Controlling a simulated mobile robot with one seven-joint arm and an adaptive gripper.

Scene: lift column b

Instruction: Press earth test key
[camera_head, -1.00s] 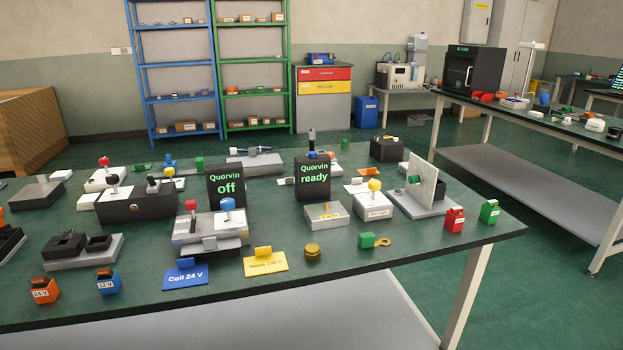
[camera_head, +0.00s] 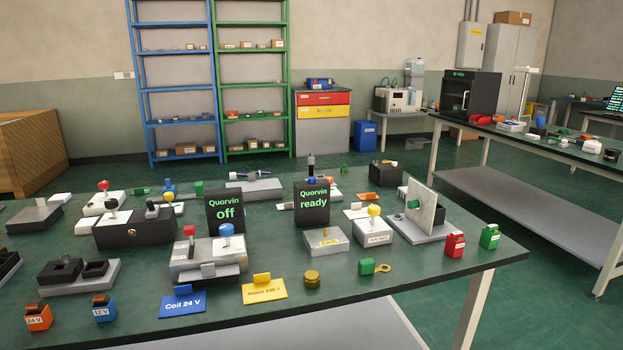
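A light box with a yellow round knob (camera_head: 374,210) stands at the right part of the near bench. Its front label (camera_head: 378,239) is too small to read surely, so I cannot tell if it is the earth test key. To its left is a low grey box (camera_head: 326,241) with a small yellow label and yellow piece on top. Further left, a grey two-knob unit (camera_head: 207,255) carries a red knob (camera_head: 189,231) and a blue knob (camera_head: 226,229). My gripper is not in view, and nothing shows pressing any knob.
Black displays read "Quorvin off" (camera_head: 226,211) and "Quorvin ready" (camera_head: 312,203). A blue "Coil 24 V" sign (camera_head: 182,304), a yellow sign (camera_head: 264,291) and a brass cylinder (camera_head: 312,279) line the front. An upright grey plate (camera_head: 423,204) stands right of the yellow-knob box.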

